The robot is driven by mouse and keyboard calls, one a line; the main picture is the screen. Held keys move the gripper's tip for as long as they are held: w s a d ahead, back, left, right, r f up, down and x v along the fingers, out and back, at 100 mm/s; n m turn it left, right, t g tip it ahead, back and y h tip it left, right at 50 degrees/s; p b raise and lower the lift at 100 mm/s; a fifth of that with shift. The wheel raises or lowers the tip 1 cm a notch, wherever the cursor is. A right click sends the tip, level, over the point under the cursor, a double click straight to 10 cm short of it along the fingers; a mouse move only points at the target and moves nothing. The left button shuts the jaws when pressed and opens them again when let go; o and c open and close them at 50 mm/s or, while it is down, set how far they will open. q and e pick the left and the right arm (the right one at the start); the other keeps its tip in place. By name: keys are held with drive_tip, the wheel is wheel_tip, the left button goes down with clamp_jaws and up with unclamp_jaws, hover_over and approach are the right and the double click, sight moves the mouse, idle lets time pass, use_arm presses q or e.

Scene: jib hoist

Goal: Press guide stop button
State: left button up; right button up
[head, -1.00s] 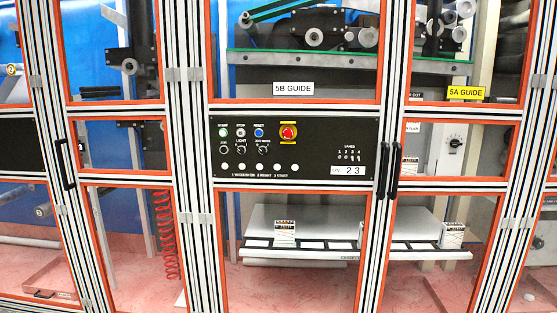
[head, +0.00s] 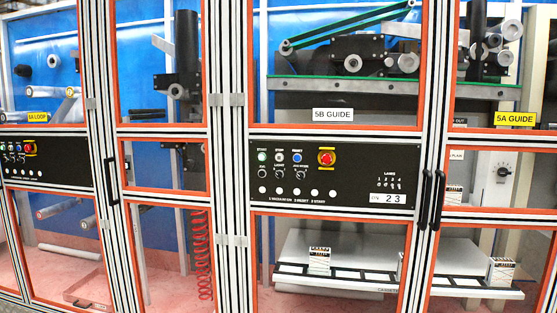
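The 5B GUIDE control panel (head: 345,180) is black and sits in the middle of the head view, below the white 5B GUIDE label (head: 333,115). Along its upper left are a green start button (head: 262,156), a pale stop button (head: 279,156) and a blue reset button (head: 297,156). A red emergency button (head: 326,157) on a yellow plate is to their right. Neither gripper is in view.
A second black panel (head: 45,175) under the yellow 6A LOOP label (head: 24,117) is at the left. A yellow 5A GUIDE label (head: 515,119) is at the right. Dark door handles (head: 438,200) stick out right of the middle panel. Orange-edged framing spans the view.

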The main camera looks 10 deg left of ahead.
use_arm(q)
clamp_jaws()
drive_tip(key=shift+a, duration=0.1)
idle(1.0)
